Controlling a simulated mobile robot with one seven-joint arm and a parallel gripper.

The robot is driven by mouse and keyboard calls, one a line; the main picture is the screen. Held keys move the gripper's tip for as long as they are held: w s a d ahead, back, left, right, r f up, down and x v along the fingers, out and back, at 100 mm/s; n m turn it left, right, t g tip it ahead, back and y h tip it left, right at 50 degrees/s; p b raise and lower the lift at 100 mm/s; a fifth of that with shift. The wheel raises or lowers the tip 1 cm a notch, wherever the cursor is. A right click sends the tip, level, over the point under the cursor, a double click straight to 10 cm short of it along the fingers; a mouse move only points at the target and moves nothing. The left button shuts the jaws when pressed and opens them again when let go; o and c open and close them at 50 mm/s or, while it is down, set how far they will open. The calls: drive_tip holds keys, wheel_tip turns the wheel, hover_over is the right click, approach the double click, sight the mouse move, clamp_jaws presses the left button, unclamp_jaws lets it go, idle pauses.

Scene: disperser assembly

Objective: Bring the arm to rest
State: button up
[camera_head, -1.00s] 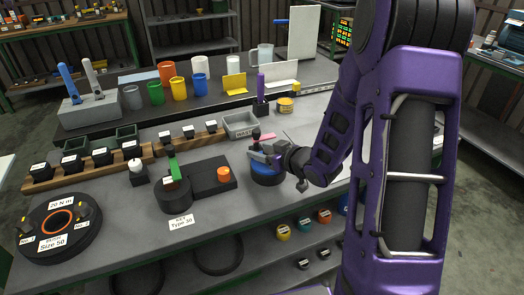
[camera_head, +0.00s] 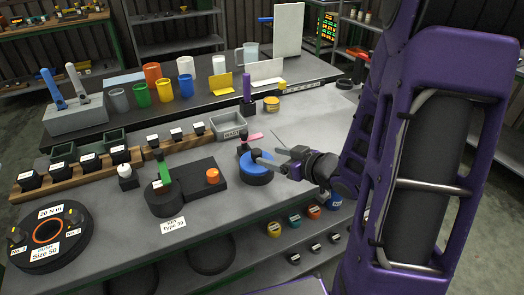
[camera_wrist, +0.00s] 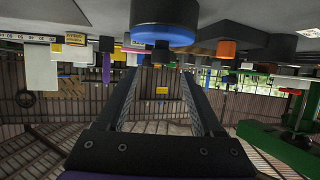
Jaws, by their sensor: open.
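My gripper (camera_head: 272,157) is open and empty at the right side of a round blue-topped part with a black knob (camera_head: 257,174) on the grey bench. In the wrist view its two fingers (camera_wrist: 160,70) stand apart with nothing between them. The same blue and dark round part (camera_wrist: 165,34) shows upside down just past the fingertips, seemingly clear of them. My arm comes in from the right of the head view and hides part of the bench.
A black block with an orange knob (camera_head: 213,176) and a green-handled round part (camera_head: 163,180) stand left. A purple upright tool (camera_head: 247,92), grey tray (camera_head: 228,126) and yellow tin (camera_head: 271,104) are behind. A bare pale board (camera_head: 320,125) lies behind my wrist.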

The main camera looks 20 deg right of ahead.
drive_tip(key=shift+s+d+r, duration=0.25)
drive_tip(key=shift+s, duration=0.35)
